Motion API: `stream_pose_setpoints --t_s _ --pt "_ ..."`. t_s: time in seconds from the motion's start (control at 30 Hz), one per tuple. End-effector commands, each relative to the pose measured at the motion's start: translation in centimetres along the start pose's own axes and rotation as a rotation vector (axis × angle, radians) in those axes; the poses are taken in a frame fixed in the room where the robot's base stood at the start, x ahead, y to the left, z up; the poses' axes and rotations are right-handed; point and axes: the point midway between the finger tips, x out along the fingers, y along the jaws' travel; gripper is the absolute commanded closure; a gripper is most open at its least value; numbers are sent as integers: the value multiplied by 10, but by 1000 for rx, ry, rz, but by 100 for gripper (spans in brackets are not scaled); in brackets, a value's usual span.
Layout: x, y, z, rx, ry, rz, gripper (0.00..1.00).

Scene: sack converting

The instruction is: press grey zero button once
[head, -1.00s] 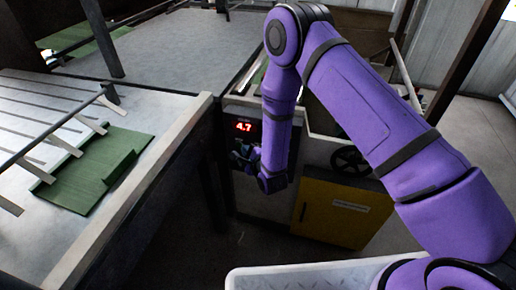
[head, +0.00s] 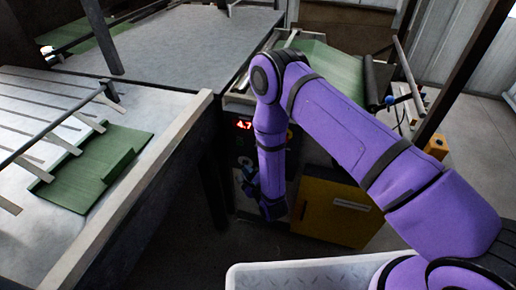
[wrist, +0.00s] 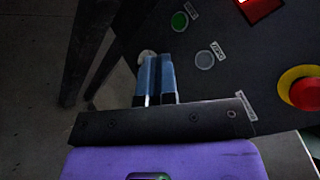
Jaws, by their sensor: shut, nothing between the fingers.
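The grey zero button (wrist: 205,61) is a round grey disc on the dark control panel in the wrist view, beside a small white label that seems to read ZERO. My gripper (wrist: 158,58) is shut and empty, its blue fingertips left of the grey button and apart from it in the picture. A pale round button (wrist: 147,55) is partly hidden behind the fingertips. Whether the tips touch the panel, I cannot tell. In the head view my gripper (head: 247,183) hangs low in front of the panel, below the red display (head: 243,125); the grey button cannot be made out there.
A green button (wrist: 179,20) sits above the grey one. A red emergency stop (wrist: 302,91) on a yellow base protrudes at the right. A yellow cabinet (head: 335,212) stands right of my gripper. The table with the green sack piece (head: 95,172) is at the left.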

Motion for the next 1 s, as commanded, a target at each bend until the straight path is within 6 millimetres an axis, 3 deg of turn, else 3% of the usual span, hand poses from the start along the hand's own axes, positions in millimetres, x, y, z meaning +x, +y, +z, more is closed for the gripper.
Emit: stream_pose_setpoints --t_s 0.6,1.0 --pt "48 -36 -35 0 1 -3 100" --pt "60 -44 -43 0 0 0 100"
